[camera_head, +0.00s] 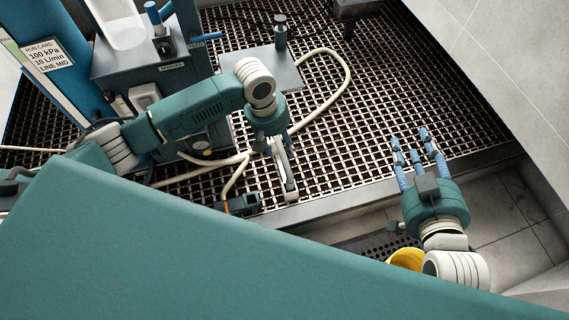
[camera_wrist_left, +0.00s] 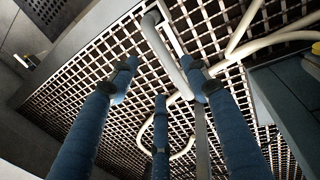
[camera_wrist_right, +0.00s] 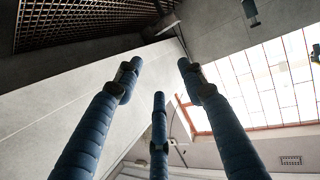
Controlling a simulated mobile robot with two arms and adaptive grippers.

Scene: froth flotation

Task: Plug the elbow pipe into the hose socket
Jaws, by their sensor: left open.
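The left gripper is open; whether a finger touches the pipe I cannot tell. A dark fitting with an orange part (camera_head: 242,204), seemingly the hose socket, lies left of the pipe at the end of a cream hose (camera_head: 236,178). My right gripper (camera_head: 416,140) is open and empty, far right of the pipe.
The cream hose loops over the dark grating (camera_head: 375,120). A blue-and-grey machine with a white tank (camera_head: 120,28) stands at the left. A yellow object (camera_head: 405,258) lies near my right arm. The right grating is clear.

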